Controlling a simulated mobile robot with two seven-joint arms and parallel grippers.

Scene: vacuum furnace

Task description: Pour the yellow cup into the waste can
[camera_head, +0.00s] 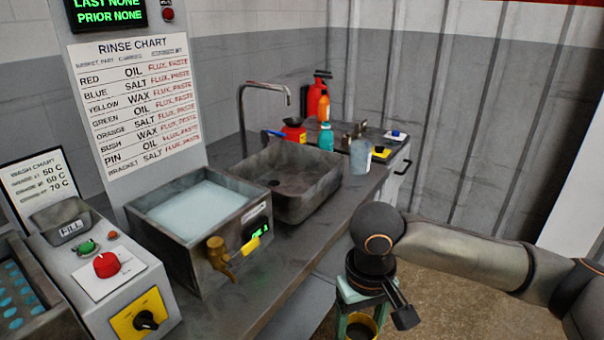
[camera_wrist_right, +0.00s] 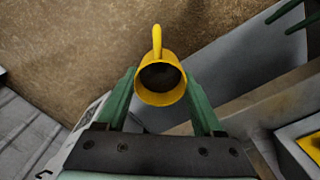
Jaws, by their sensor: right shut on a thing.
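The yellow cup (camera_wrist_right: 158,97) is between the green fingers of my right gripper (camera_wrist_right: 160,100), which is shut on it. In the wrist view its mouth faces the camera, its inside is dark and its handle points up in the picture. In the head view the cup (camera_head: 374,322) shows low between the fingers of my right gripper (camera_head: 358,318), in front of the counter over the brown floor. Two green fingers, apart and empty, show at the upper right of the wrist view and look like my left gripper (camera_wrist_right: 285,20). I cannot make out a waste can.
The counter (camera_head: 262,303) carries a bath of pale liquid (camera_head: 195,208) with a brass tap, a sink (camera_head: 290,180), and several bottles at the back. A control box (camera_head: 105,275) with knobs stands at the left. A ribbed wall (camera_head: 455,120) closes the right.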

